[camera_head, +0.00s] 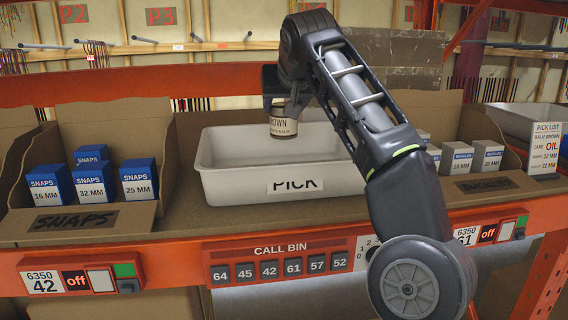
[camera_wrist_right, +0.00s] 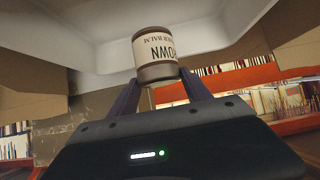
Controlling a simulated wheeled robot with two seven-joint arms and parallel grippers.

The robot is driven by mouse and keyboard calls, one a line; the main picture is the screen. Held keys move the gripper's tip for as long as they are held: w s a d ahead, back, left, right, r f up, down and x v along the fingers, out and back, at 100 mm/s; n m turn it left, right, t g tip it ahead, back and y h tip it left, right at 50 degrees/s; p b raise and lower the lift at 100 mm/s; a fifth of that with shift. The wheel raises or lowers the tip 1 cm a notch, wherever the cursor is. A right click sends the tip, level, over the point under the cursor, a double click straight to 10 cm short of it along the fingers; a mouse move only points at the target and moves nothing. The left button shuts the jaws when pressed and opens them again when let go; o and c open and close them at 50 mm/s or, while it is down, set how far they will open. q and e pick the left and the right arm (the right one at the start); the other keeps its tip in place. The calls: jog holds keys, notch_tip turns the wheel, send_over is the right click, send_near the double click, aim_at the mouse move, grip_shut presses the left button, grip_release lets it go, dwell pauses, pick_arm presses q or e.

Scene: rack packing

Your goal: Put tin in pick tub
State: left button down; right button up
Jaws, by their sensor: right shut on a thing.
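The tin (camera_head: 284,122) is a small round can with a cream label reading "BROWN" and a dark brown band. My right gripper (camera_head: 283,106) is shut on it from above and holds it upright over the back right part of the pick tub. The tin also shows between the fingers in the right wrist view (camera_wrist_right: 160,56). The pick tub (camera_head: 230,182) is a white tray with a "PICK" label on its front, and its visible inside is empty. It also shows in the right wrist view (camera_wrist_right: 100,35). My right forearm hides the tub's right end. My left gripper is not in view.
A cardboard bin of blue SNAPS boxes (camera_head: 92,183) stands left of the tub. White BUCKLES boxes (camera_head: 456,158) sit in a bin on the right. A pick list card (camera_head: 544,150) stands at the far right. The orange shelf edge (camera_head: 180,258) runs along the front.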

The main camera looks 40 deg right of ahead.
aim_at(286, 121)
notch_tip(286, 121, down, 5)
jog(key=shift+r+b, duration=0.2)
jog(key=shift+b, duration=0.8)
jog(key=shift+f+b, duration=0.75)
jog(key=shift+f, duration=1.4)
jog(key=shift+f, duration=0.2)
jog(key=o, duration=1.5)
